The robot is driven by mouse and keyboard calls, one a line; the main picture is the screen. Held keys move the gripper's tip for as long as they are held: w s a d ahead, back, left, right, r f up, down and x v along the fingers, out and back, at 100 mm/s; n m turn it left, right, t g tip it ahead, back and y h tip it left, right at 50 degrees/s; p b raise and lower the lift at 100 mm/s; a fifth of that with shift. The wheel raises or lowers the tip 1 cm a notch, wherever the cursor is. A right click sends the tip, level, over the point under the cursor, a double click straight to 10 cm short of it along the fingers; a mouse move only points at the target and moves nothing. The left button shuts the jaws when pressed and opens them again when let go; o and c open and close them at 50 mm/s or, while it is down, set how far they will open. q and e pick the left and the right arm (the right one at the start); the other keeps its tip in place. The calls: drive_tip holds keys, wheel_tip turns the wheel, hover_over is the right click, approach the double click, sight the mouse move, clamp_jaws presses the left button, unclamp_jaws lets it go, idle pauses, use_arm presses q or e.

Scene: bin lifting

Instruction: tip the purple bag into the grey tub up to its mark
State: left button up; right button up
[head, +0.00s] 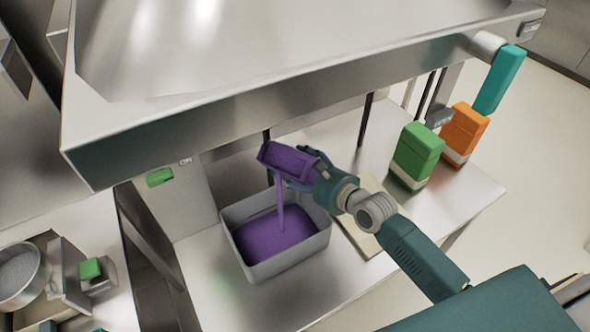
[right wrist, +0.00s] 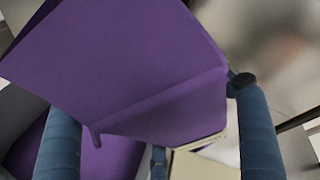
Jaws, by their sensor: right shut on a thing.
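The purple bag (head: 285,160) is tilted over the grey tub (head: 286,265), held above its back right side. A purple stream (head: 280,205) runs from the bag down into the tub. Purple contents (head: 268,236) cover the tub's floor. I cannot make out the mark. My right gripper (head: 302,172) is shut on the bag. In the right wrist view the bag (right wrist: 130,65) fills the space between the blue fingers, and part of the tub's contents (right wrist: 105,158) shows below. My left gripper is not in view.
A green bag (head: 416,152) and an orange bag (head: 464,130) stand on the steel counter (head: 455,198) at the right. A pale board (head: 362,238) lies beside the tub under my right arm.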

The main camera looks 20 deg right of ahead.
drive_tip(key=shift+w+d+f+n+t+b, duration=0.3)
drive_tip(key=shift+w+d+n+t+b, duration=0.4)
drive_tip(key=shift+b, duration=1.95)
drive_tip(key=shift+w+d+f+n+t+h+b, duration=0.15)
drive_tip(key=shift+f+n+b, duration=0.25)
drive_tip(key=shift+b, duration=1.05)
drive_tip(key=shift+s+d+f+n+t+h+b, duration=0.15)
drive_tip(key=shift+n+b, duration=0.35)
drive_tip(key=shift+b, duration=0.9)
drive_tip(key=shift+w+d+f+n+t+b, duration=0.15)
drive_tip(key=shift+f+n+t+b, duration=0.1)
drive_tip(key=shift+f+n+b, duration=0.25)
drive_tip(key=shift+w+d+f+n+t+b, duration=0.15)
drive_tip(key=shift+f+n+t+b, duration=0.2)
drive_tip(key=shift+b, duration=0.25)
idle(0.3)
drive_tip(key=shift+f+n+t+b, duration=0.3)
drive_tip(key=shift+f+n+b, duration=0.3)
drive_tip(key=shift+n+b, duration=0.35)
